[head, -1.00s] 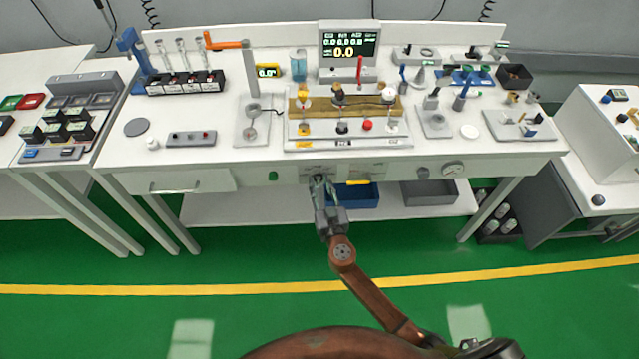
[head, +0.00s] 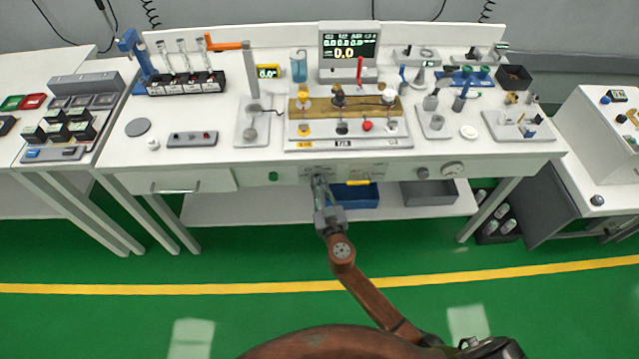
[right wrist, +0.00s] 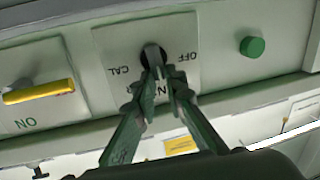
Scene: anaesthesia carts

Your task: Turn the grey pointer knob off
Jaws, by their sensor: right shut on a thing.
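The grey pointer knob (right wrist: 152,56) is on a pale label plate on the bench's front panel, in the right wrist view. The plate reads OFF on one side and CAL on the other, upside down there, with other letters partly covered. My right gripper (right wrist: 160,77) is shut on the knob, its fingertips hiding much of it, so I cannot tell exactly where the pointer points. In the head view my right gripper (head: 318,180) reaches up to the panel under the bench's front edge and hides the knob. My left gripper is not in view.
A yellow lever (right wrist: 38,92) is on one side of the knob, and a green button (right wrist: 252,46) on the other. The head view shows a blue bin (head: 358,197) below and a gauge (head: 453,169) farther right. The floor before the bench is clear.

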